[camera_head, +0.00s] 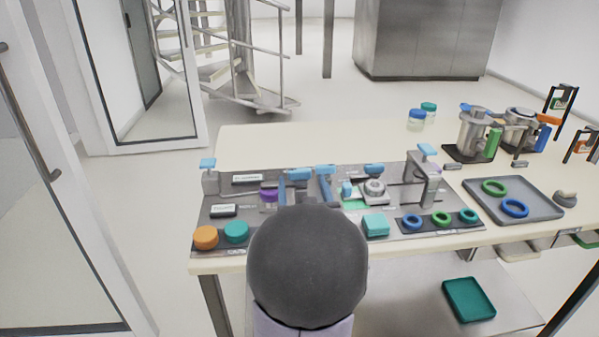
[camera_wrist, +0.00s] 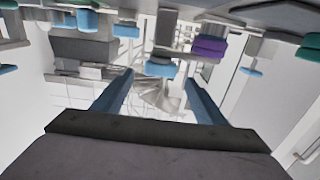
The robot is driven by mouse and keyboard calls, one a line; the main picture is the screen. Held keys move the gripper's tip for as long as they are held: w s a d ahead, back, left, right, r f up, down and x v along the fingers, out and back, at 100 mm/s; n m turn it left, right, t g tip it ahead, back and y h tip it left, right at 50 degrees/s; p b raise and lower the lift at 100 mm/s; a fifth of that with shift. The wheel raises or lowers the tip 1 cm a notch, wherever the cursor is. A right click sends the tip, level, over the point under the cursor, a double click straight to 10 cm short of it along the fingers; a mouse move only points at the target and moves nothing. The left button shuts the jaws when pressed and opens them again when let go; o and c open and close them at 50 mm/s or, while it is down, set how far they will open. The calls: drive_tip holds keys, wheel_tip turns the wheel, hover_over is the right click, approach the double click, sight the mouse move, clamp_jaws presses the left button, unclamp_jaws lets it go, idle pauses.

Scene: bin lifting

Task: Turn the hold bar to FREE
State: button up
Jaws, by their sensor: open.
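My gripper (camera_head: 304,186) is over the middle of the dark fixture board, its two blue fingers apart with nothing clamped between them. A blue tab (camera_head: 299,174) shows between the fingers. In the wrist view, which looks upside down, a blue tab on a grey post (camera_wrist: 160,68) stands between and beyond the open fingers (camera_wrist: 160,77). I cannot tell for certain which blue-handled part is the hold bar. The board's labels are too small to read, so FREE does not show. My dark wrist hides the front middle of the board.
A purple part (camera_head: 268,195) sits just left of the fingers. A clamp with a blue top (camera_head: 427,151) stands at right, another blue-topped post (camera_head: 208,163) at left. Orange (camera_head: 205,237) and teal (camera_head: 236,231) knobs are in front. A grey tray (camera_head: 540,212) holds rings.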

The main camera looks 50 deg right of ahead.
sight(300, 174)
drive_tip(key=shift+p+x, duration=0.4)
drive_tip(key=shift+x, duration=2.65)
drive_tip(key=shift+f, duration=0.1)
drive_tip(key=c, duration=1.5)
drive_tip(key=shift+b, duration=0.3)
drive_tip(key=shift+m+g+h+b, duration=0.65)
drive_tip(key=shift+m+g+h, duration=0.05)
drive_tip(key=shift+g, duration=0.2)
drive_tip(key=o, duration=1.5)
